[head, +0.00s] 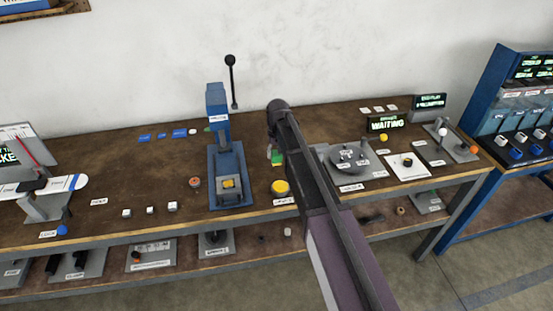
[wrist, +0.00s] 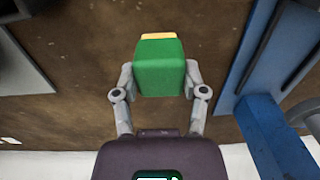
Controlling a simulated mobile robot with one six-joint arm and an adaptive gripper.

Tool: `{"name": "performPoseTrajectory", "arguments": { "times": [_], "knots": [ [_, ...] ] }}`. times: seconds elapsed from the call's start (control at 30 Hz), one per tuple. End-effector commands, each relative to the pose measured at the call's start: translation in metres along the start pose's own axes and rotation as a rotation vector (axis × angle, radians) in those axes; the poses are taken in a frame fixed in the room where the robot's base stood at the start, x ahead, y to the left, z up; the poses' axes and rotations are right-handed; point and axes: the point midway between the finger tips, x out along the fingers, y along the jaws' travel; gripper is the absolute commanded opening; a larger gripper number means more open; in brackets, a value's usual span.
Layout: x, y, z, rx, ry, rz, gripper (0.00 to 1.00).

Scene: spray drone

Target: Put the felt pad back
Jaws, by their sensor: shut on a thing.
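My gripper (wrist: 160,77) is shut on a green block (wrist: 161,72) with a yellow-orange end, one finger on each side of it. I cannot tell whether this block is the felt pad; no other thing can be made out as a felt pad. In the head view the green block (head: 277,158) shows just left of my arm, which hides most of the gripper. It appears held above the brown workbench (head: 120,180), right of the blue press (head: 225,155). The press also shows at the right of the wrist view (wrist: 275,135).
A yellow round button (head: 280,187) is at the bench front, right of the press. A grey turntable (head: 350,160) is right of my arm. Small white blocks (head: 150,210) stand at front left. Blue pieces (head: 161,135) lie at the back. A lower shelf holds several items.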

Motion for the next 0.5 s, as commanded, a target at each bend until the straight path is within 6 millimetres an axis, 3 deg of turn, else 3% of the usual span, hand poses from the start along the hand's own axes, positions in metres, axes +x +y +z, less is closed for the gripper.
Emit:
{"name": "performPoseTrajectory", "arguments": {
  "times": [0.27,0.4,0.5],
  "knots": [
    [0.000,0.000,-0.002,0.000,0.000,0.000,0.00],
    [0.001,0.003,-0.014,0.000,0.000,0.000,0.00],
    [0.011,0.003,-0.013,0.000,0.000,0.000,0.00]
  ]
}}
